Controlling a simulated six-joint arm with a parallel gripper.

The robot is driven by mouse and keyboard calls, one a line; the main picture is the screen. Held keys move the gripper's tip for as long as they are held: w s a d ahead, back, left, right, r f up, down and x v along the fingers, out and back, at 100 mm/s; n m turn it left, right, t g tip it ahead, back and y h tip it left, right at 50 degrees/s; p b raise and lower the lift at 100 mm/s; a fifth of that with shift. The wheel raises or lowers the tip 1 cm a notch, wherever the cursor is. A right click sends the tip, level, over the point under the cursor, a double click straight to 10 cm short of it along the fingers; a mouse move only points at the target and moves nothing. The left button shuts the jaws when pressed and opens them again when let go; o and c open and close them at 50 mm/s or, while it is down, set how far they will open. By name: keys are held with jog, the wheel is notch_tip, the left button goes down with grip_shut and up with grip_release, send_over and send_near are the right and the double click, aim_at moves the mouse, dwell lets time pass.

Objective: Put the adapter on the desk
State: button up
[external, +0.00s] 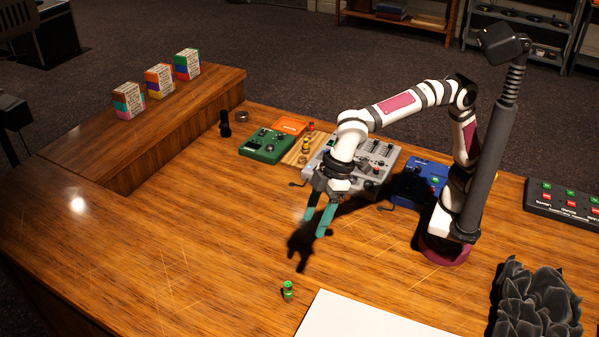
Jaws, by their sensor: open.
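A small green piece (288,291), which looks like an adapter, stands upright on the wooden desk (190,230) near the front middle. Other small pieces, a yellow one (305,146) and a red one (311,126), are at a wooden block or tray (295,158) farther back; I cannot tell which piece is the adapter of the task. My gripper (315,226) points down above the desk, behind and a little right of the green piece and apart from it. Its teal fingers are open with nothing between them.
A green box (265,145), an orange box (290,124), a grey mixer (375,157) and a blue box (425,172) line the back. A white sheet (365,318) lies at the front, with dark grey foam (535,300) to its right. The desk's left middle is clear.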

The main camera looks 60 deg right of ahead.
jog(key=n, duration=0.2)
send_near(289, 289)
jog(key=shift+y, duration=0.3)
jog(key=x, duration=0.3)
jog(key=d+x, duration=0.1)
jog(key=x, duration=0.3)
jog(key=d+x, duration=0.1)
jog(key=x, duration=0.3)
jog(key=shift+w+a+f, duration=0.15)
jog(key=shift+w+f, duration=0.05)
jog(key=shift+f, duration=0.25)
grip_shut()
